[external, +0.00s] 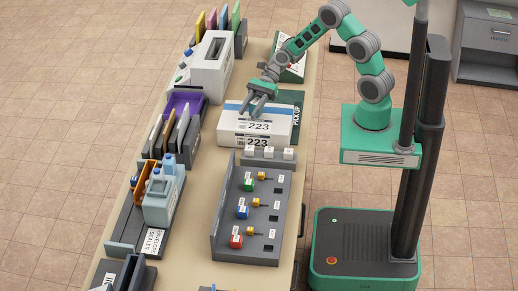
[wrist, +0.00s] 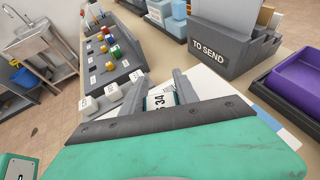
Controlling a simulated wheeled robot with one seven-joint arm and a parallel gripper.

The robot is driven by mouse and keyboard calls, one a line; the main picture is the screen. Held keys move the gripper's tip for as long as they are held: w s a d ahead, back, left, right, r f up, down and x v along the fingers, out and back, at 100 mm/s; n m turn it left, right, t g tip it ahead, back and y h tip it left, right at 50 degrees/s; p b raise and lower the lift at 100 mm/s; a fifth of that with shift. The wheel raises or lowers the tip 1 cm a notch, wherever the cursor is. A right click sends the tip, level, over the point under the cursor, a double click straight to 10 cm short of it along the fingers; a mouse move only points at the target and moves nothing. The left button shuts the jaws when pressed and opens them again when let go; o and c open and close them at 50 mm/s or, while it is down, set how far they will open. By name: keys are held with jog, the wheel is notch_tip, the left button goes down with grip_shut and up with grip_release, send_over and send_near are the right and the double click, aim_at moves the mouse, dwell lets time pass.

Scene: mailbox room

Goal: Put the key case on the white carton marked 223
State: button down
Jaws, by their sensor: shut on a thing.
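The white carton marked 223 (external: 228,127) stands on the long table, with a blue stripe across its top and 223 on its top and front. My gripper (external: 253,108) is over the carton, fingers pointing down. In the wrist view my gripper (wrist: 157,88) is shut on a small case (wrist: 160,101) with a white label reading 34, the key case by its look. The case is mostly hidden by the fingers and palm. Part of the carton's white top (wrist: 206,88) shows behind it. I cannot tell whether the case touches the carton.
A dark pick-up mat (external: 297,108) lies under the carton's right side. A grey rack (external: 218,225) with coloured key tags stands in front of it. A purple tray (external: 199,100) and a dark sorter with a TO SEND sign (wrist: 208,62) stand to the left.

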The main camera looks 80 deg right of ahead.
jog(key=shift+f, duration=0.45)
jog(key=c, duration=0.9)
grip_release()
jog(key=shift+f, duration=0.15)
